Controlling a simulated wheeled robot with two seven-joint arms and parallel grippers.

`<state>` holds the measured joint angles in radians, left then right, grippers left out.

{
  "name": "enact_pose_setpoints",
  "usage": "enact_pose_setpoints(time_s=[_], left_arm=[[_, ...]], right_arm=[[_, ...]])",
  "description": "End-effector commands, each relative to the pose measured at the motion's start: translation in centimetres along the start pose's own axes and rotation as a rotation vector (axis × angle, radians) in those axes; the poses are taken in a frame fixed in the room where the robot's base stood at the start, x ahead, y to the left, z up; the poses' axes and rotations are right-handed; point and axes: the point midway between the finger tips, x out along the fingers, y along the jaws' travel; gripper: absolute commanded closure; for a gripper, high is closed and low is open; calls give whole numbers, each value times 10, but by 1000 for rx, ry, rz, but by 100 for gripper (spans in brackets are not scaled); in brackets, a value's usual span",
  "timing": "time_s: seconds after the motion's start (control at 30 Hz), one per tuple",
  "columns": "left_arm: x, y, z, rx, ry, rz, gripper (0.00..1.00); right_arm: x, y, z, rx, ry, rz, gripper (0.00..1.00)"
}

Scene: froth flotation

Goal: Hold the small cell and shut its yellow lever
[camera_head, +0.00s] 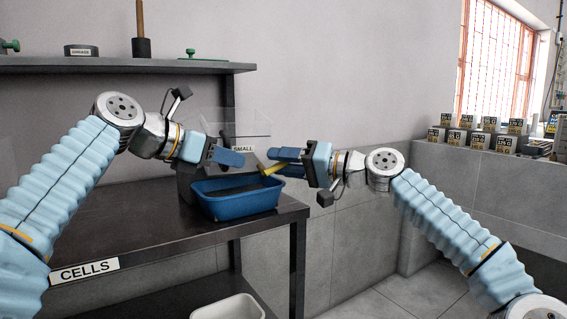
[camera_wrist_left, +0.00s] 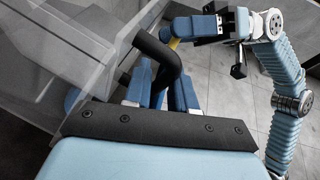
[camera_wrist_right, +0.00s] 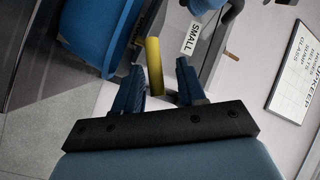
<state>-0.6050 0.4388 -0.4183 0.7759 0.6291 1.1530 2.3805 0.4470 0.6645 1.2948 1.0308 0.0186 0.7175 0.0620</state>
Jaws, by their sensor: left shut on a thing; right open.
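The small cell (camera_head: 235,122) has clear walls and a white "SMALL" label (camera_head: 243,148), and stands at the bench's right end. My left gripper (camera_head: 229,158) is shut on its black bent handle (camera_wrist_left: 168,58), which shows between the fingers in the left wrist view. The yellow lever (camera_head: 272,169) sticks out at the cell's right side. My right gripper (camera_head: 286,160) is open at the lever. In the right wrist view the lever (camera_wrist_right: 154,66) lies between the two spread fingers; I cannot tell whether either touches it. My left fingers hide part of the cell.
A blue tub (camera_head: 237,207) sits on the dark bench (camera_head: 120,218) below the grippers. A shelf (camera_head: 130,67) with small tools hangs at upper left. A white bin (camera_head: 228,308) is below. Labelled boxes (camera_head: 480,140) line the right ledge. The floor at right is clear.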

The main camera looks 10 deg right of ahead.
Motion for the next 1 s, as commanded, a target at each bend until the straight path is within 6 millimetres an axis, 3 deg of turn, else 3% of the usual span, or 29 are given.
enact_pose_setpoints(time_s=[0.03,0.3,1.0], left_arm=[[6,1,-7,-11,17,-4,100],[6,2,-7,-11,17,-4,100],[6,2,-7,-11,17,-2,100]], right_arm=[[0,0,1,0,0,0,63],[0,0,1,-1,-1,-1,100],[3,-14,1,-199,-56,176,100]])
